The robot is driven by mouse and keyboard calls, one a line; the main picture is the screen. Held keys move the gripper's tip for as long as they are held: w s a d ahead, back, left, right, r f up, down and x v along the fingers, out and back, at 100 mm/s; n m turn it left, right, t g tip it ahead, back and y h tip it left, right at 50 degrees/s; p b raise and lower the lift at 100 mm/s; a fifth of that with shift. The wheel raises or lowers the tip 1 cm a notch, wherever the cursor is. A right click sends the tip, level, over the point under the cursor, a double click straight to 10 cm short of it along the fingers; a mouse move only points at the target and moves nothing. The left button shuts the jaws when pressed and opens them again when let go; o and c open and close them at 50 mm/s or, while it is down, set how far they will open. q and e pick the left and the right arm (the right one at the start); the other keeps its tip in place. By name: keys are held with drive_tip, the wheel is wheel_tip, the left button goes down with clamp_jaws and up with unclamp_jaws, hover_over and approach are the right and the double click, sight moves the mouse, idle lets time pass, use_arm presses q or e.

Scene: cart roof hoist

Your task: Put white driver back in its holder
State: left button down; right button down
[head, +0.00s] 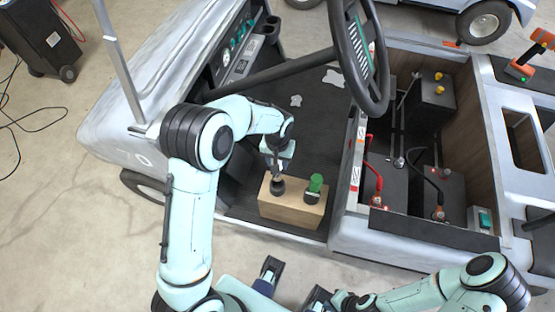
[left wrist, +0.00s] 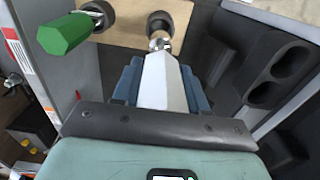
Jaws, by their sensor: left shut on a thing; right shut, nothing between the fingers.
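The white driver (left wrist: 163,82) is between the fingers of my left gripper (left wrist: 158,85), which is shut on it. Its narrow end meets a round metal-rimmed socket (left wrist: 160,28) on the wooden holder (left wrist: 125,22); I cannot tell how deep it sits. In the head view my left gripper (head: 277,160) is above the left socket of the holder (head: 293,210), pointing down. The green driver (head: 316,184) stands in the holder's right socket; its handle also shows in the left wrist view (left wrist: 64,33). My right gripper (head: 318,296) is shut and empty at the bottom.
The holder rests on the cart's dark floor (head: 305,125) near its open side edge. The steering wheel (head: 358,55) and its column are above and behind. An open compartment (head: 430,150) with red and black cables is at right.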

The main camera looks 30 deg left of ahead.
use_arm(q)
drive_tip(key=shift+f+b, duration=0.9)
drive_tip(key=shift+f, duration=0.5)
drive_tip(key=shift+f+b, duration=0.6)
drive_tip(key=shift+f, duration=0.3)
drive_tip(key=shift+r, duration=0.15)
drive_tip(key=shift+f+b, duration=1.8)
drive_tip(key=shift+f, duration=1.15)
drive_tip(key=c, duration=0.5)
unclamp_jaws()
drive_tip(key=shift+f, duration=0.1)
